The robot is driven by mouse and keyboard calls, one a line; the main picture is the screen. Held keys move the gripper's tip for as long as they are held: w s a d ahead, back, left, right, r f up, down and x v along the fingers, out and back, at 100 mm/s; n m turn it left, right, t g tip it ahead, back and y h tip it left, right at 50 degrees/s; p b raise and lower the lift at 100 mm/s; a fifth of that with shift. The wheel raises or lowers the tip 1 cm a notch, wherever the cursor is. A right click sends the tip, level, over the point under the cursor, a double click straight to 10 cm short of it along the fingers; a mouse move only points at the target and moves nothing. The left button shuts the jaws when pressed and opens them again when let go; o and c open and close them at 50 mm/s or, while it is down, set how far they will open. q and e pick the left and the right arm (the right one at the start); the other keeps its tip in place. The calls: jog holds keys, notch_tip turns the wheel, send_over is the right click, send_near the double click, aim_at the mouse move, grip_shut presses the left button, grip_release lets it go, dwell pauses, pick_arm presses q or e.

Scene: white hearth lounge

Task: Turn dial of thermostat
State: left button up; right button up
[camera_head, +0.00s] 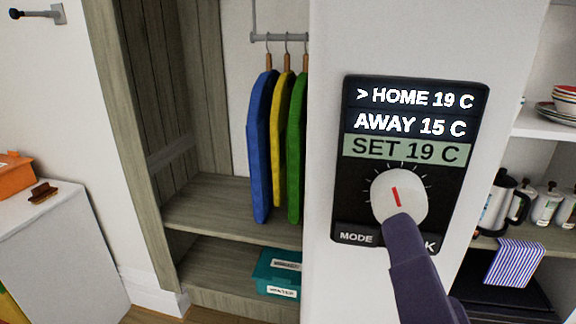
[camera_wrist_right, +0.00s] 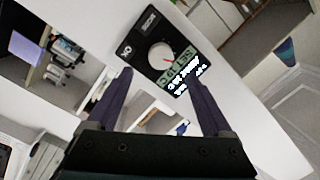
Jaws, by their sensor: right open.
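The thermostat (camera_head: 352,195) is a black panel on a white wall. Its screen reads "> HOME 19 C", "AWAY 15 C" and, on a green band, "SET 19 C". Its round white dial (camera_head: 392,186) has a red mark pointing nearly straight up, tilted slightly left. My right gripper (camera_head: 402,224) overlaps the dial's lower edge in the head view and partly hides a button at the lower right. In the right wrist view, the gripper (camera_wrist_right: 160,80) is open and empty, with the dial (camera_wrist_right: 157,56) ahead between its fingers. Contact cannot be told. My left gripper is not in view.
Left of the wall, an open wooden closet holds blue (camera_head: 260,145), yellow and green garments and a teal box (camera_head: 278,270). A white cabinet (camera_head: 60,250) stands far left. At right are shelves with plates, a kettle (camera_head: 497,205), jars and a striped cloth (camera_head: 514,262).

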aim_at(405, 207)
jog(key=w+p, duration=0.1)
jog(key=w, duration=0.2)
jog(key=w+d, duration=0.1)
jog(key=w, duration=0.2)
jog(key=shift+d+r+p, duration=0.1)
jog(key=shift+r+p, duration=0.1)
jog(key=shift+p, duration=0.2)
jog(key=shift+w+f, duration=0.15)
jog(key=shift+w, duration=0.45)
